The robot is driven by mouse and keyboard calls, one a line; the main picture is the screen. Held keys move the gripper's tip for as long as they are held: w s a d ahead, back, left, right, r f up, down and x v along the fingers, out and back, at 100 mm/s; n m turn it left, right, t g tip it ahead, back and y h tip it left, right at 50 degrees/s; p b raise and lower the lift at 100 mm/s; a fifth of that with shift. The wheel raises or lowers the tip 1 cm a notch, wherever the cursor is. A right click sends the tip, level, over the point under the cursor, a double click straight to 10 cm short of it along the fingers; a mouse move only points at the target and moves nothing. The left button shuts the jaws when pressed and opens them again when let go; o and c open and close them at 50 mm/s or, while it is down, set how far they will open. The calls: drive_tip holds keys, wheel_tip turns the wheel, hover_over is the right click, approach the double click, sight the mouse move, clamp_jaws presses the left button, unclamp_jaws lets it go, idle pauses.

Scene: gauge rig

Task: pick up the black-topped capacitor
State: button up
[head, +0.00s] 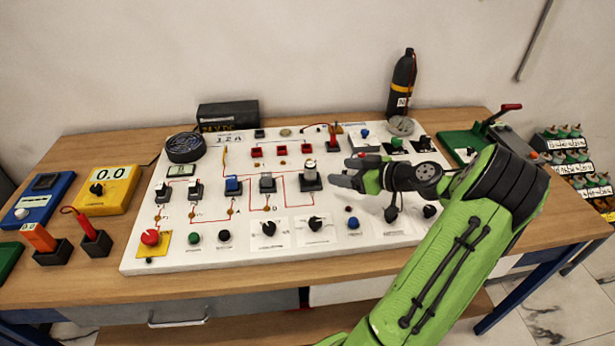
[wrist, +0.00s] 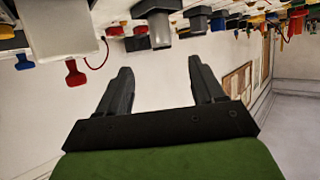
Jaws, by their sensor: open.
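A short silvery cylinder (head: 309,170) stands upright in a black square holder on the white panel (head: 290,256). It looks like the capacitor, but the colour of its top is too small to tell. My gripper (head: 346,172) is just right of it, above the panel, open and pointing left. In the wrist view, which is upside down, the open fingers of my gripper (wrist: 158,90) have nothing between them. A metallic cylinder (wrist: 161,33) in a dark holder lies beyond the fingertips, apart from them.
Switches (head: 233,186) and a grey-topped block (head: 267,182) stand left of the cylinder. Knobs (head: 315,223) line the panel's front. A tall black bottle (head: 402,85) stands behind. Yellow (head: 107,190) and blue meters (head: 42,198) are at left. Bare wood (head: 270,272) runs along the front.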

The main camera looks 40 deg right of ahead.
sight(310, 166)
drive_tip(key=b+x, duration=0.1)
drive_tip(key=x, duration=1.1)
drive_tip(key=shift+f, duration=0.1)
drive_tip(key=shift+s+a, duration=0.1)
drive_tip(key=shift+c, duration=0.6)
drive_tip(key=c, duration=1)
